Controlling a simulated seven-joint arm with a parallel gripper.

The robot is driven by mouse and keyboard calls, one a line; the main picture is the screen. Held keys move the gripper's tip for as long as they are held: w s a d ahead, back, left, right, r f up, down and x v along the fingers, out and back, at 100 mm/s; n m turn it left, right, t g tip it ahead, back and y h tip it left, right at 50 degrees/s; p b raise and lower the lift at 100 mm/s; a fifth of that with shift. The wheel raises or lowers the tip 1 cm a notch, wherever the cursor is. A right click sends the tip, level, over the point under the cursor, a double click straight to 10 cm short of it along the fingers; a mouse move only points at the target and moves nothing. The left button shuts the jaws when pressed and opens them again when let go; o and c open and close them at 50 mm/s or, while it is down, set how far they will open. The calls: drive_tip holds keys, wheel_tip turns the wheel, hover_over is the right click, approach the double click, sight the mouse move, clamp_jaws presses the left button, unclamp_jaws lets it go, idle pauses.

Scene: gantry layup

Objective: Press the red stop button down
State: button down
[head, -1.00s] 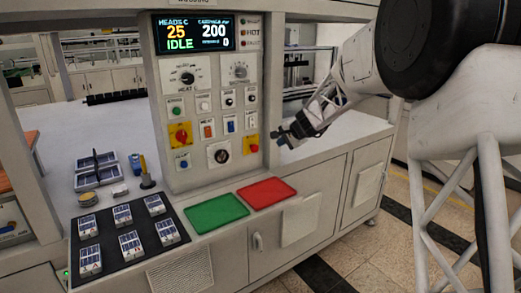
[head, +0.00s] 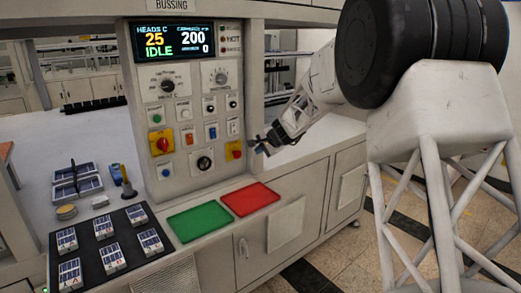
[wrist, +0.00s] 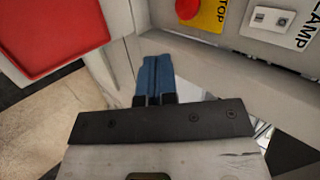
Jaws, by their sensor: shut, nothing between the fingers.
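The red stop button (head: 236,154) sits on a yellow plate at the lower right of the control panel. In the wrist view the red button (wrist: 187,8) shows at the top edge, partly cut off, beside the word "TOP" on yellow. My gripper (head: 256,146) is just right of the button in the head view. In the wrist view its blue fingers (wrist: 155,65) are together and empty, below and left of the button. I see a gap between fingers and button in the wrist view.
The panel (head: 185,100) carries several knobs, switches and a second yellow plate (head: 160,140) with a red control. A green tray (head: 205,222) and a red tray (head: 250,198) lie on the counter below. A black mat (head: 85,262) holds several small panels.

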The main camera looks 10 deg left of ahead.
sight(239, 157)
drive_tip(key=shift+w+a+r+x, duration=0.25)
drive_tip(key=shift+r+x, duration=0.1)
drive_tip(key=shift+x, duration=1.5)
drive_tip(key=shift+w+a+r+x, duration=0.1)
drive_tip(key=shift+a+r+x, duration=0.2)
drive_tip(key=shift+x, duration=1.5)
drive_tip(key=shift+w+a+r+x, duration=0.2)
drive_tip(key=shift+r+x, duration=0.15)
drive_tip(key=shift+x, duration=1.5)
